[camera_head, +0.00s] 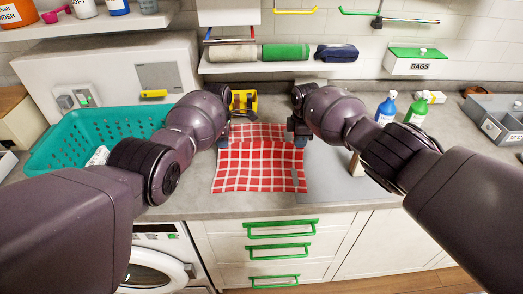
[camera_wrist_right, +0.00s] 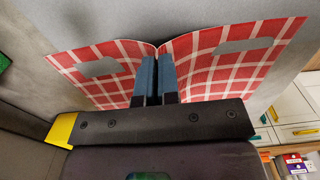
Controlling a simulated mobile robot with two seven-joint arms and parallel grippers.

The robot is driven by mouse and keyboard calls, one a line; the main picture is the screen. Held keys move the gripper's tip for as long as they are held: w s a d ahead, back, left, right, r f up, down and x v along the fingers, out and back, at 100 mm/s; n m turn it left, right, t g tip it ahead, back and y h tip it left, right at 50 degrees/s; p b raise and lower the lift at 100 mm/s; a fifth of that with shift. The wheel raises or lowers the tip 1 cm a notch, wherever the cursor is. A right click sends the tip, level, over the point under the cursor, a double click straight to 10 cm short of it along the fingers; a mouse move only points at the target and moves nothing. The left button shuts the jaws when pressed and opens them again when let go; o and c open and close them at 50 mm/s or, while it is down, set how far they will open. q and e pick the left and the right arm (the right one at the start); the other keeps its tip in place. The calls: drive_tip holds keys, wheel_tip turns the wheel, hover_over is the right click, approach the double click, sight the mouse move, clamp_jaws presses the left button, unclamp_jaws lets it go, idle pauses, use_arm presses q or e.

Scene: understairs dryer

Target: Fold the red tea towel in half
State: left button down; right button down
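The red tea towel (camera_head: 258,170), with a white check, lies on the grey counter in front of me. A raised edge runs across it between my two grippers, with a further strip of towel behind. My left gripper (camera_head: 223,142) is at the left end of this edge and appears shut on it, though its fingertips are small in view. My right gripper (camera_head: 300,140) is at the right end. In the right wrist view its blue fingers (camera_wrist_right: 158,78) are close together, pinching the towel (camera_wrist_right: 215,60), which spreads out on both sides.
A teal basket (camera_head: 95,138) stands at the left and a yellow container (camera_head: 243,103) behind the towel. Blue (camera_head: 386,108) and green (camera_head: 417,112) bottles stand at the right. A shelf with rolled cloths (camera_head: 285,53) hangs above.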

use_arm(q)
drive_tip(key=shift+r+p, duration=0.4)
drive_tip(key=shift+r, duration=0.1)
use_arm(e)
drive_tip(key=shift+r, duration=0.5)
use_arm(q)
drive_tip(key=shift+r, duration=0.1)
